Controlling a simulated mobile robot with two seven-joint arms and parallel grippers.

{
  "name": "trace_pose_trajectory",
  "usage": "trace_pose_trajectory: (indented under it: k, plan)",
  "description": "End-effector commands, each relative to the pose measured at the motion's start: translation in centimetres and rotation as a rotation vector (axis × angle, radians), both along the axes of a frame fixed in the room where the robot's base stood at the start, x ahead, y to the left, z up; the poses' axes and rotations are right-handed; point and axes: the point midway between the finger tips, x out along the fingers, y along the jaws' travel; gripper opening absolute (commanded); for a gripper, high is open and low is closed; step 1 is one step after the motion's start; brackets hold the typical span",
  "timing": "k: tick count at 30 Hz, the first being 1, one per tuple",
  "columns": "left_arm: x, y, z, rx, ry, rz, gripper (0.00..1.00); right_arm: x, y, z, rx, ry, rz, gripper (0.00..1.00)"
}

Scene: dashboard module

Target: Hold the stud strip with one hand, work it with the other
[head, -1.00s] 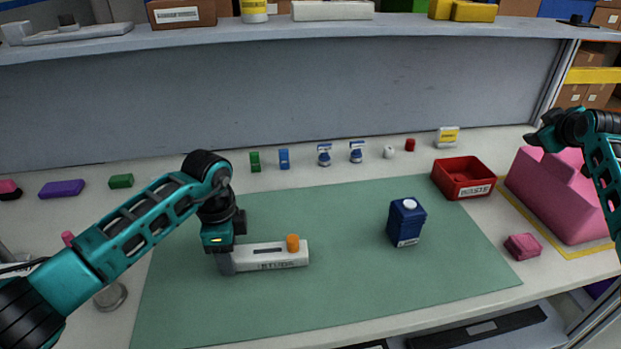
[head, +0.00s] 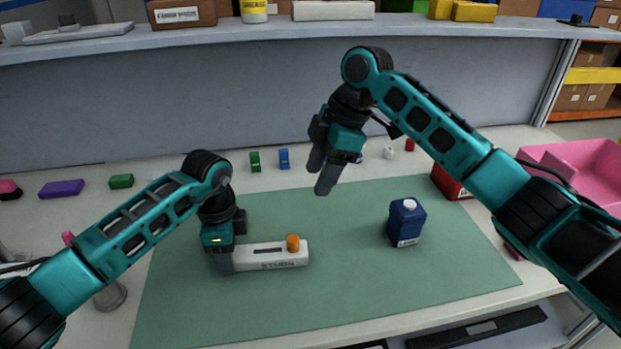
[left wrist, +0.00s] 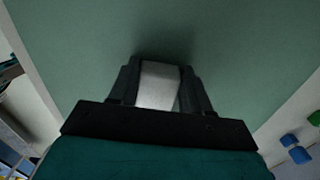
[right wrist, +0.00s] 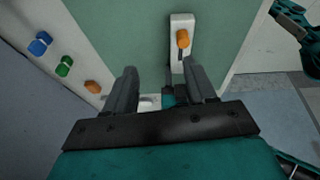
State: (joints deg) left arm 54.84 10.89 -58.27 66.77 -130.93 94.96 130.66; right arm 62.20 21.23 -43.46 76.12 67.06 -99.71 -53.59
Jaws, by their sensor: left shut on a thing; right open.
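The stud strip (head: 282,259) is a white bar with lettering on its front, a dark slot on top and an orange knob towards its right end. It lies on the green mat (head: 350,300). My left gripper (head: 226,262) is shut on its left end; the white end shows between the fingers in the left wrist view (left wrist: 158,85). My right gripper (head: 321,175) is open and empty, above and behind the strip. In the right wrist view the strip (right wrist: 181,22) and its orange knob lie ahead of the open fingers (right wrist: 162,82); part of the strip is hidden.
A dark blue box (head: 406,224) stands on the mat to the right. A red bin (head: 447,182) and a pink container (head: 590,165) are partly hidden by my right arm. Small green (head: 255,162) and blue (head: 284,159) pieces stand behind the mat. The mat's front is clear.

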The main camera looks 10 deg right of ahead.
Motion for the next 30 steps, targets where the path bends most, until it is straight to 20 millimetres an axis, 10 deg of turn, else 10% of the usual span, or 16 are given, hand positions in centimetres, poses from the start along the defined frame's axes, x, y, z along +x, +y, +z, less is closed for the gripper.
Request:
trace_pose_trajectory:
  k: [10,30]
  plan:
    - [-0.1,0.1,-0.4,0.004,0.006,0.002,0.0,-3.0,2.8,-0.9,-0.072,0.067,0.149,0.56]
    - [-0.1,0.1,-0.3,0.004,0.005,0.002,0.0,-3.4,5.4,-10.9,-0.071,0.065,0.143,0.56]
